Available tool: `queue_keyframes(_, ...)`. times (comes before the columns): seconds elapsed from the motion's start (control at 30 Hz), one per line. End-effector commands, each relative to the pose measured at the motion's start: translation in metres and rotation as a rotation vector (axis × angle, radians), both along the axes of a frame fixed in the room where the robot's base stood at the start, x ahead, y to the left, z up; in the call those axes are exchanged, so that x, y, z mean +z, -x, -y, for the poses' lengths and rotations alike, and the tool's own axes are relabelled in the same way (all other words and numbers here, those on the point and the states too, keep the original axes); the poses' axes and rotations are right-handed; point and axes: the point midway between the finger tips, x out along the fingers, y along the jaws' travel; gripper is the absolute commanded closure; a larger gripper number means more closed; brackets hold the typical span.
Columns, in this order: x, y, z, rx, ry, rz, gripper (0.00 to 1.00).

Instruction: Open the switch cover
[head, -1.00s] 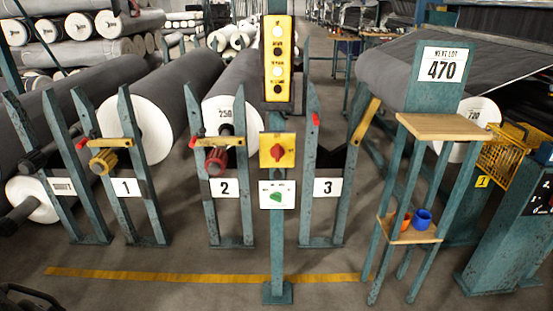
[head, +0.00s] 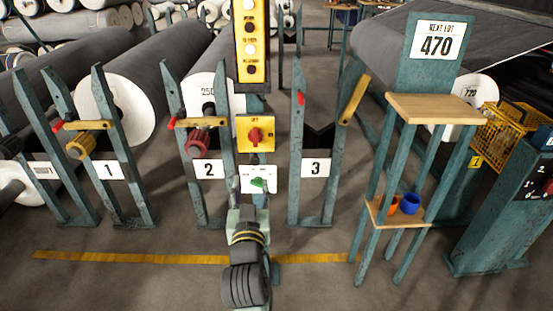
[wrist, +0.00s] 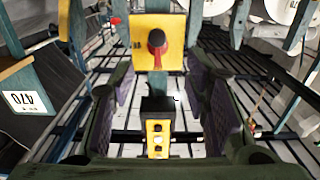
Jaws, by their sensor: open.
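A yellow plate with a red rotary switch (head: 255,134) is on the teal post in the head view. It shows at the top of the wrist view (wrist: 173,58), which looks upside down. Below it on the post is a white plate with a green switch (head: 258,184), partly covered by my arm. I cannot make out which part is a separate switch cover. My gripper (wrist: 165,95) is open and empty, its fingers spread either side of the post in the wrist view. In the head view its fingertips cannot be made out.
A yellow button panel (head: 252,48) is above the switches. Numbered teal stands with grey rolls (head: 135,70) are to the left. A wooden-topped stand (head: 432,108) with orange and blue cups (head: 410,203) is to the right. Open floor lies in front.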

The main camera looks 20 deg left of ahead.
Motion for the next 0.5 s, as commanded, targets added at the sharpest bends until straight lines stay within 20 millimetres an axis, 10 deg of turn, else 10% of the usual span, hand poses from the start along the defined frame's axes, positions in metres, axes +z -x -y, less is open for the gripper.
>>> queue_keyframes(0.5,-0.002,-0.075,-0.018,-0.009,0.004,-0.01,0.57)
